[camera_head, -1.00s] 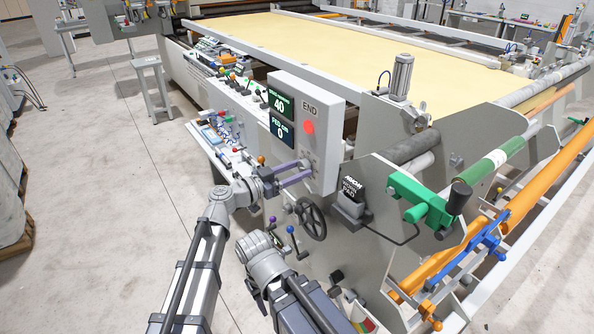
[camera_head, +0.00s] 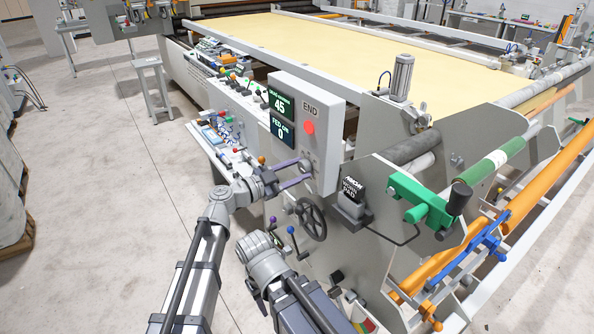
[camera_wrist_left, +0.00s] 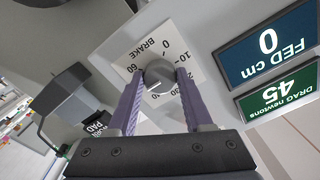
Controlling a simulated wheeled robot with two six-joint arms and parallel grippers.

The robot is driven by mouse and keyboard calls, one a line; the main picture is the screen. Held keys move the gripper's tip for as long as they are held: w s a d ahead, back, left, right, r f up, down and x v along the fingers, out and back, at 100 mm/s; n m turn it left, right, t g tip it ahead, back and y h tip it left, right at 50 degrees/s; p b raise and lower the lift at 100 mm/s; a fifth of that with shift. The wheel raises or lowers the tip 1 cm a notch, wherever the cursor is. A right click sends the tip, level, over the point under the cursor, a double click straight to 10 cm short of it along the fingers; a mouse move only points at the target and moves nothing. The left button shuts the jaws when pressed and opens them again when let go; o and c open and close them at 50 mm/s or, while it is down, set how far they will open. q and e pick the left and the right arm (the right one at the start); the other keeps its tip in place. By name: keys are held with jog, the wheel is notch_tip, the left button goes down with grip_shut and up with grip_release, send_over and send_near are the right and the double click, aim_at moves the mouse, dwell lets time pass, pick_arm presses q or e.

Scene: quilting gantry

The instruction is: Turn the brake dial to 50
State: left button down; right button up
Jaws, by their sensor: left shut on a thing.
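The brake dial (camera_wrist_left: 159,75) is a grey round knob on a white plate (camera_wrist_left: 126,58) marked BRAKE, with numbers around it. My left gripper (camera_wrist_left: 158,78) is shut on the knob, one purple finger on each side. In the head view my left gripper (camera_head: 304,172) reaches the lower front of the grey control box (camera_head: 326,146), and the fingers partly hide the dial. The drag display (camera_head: 281,104) reads 45 in green; it also shows upside down in the left wrist view (camera_wrist_left: 286,90). My right arm is low in the head view, its fingers not visible.
The feed display (camera_head: 283,132) reads 0. A red button (camera_head: 309,127) marked END sits above the dial. A black handwheel (camera_head: 311,219) and ball-topped levers are below the box. Open floor lies left.

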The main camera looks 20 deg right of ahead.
pick_arm(q)
jog(key=shift+c, duration=1.5)
grip_release()
jog(key=shift+a, duration=0.1)
jog(key=v, duration=0.7)
jog(key=shift+s+a, duration=0.15)
jog(key=shift+a, duration=0.1)
jog(key=shift+f, duration=0.1)
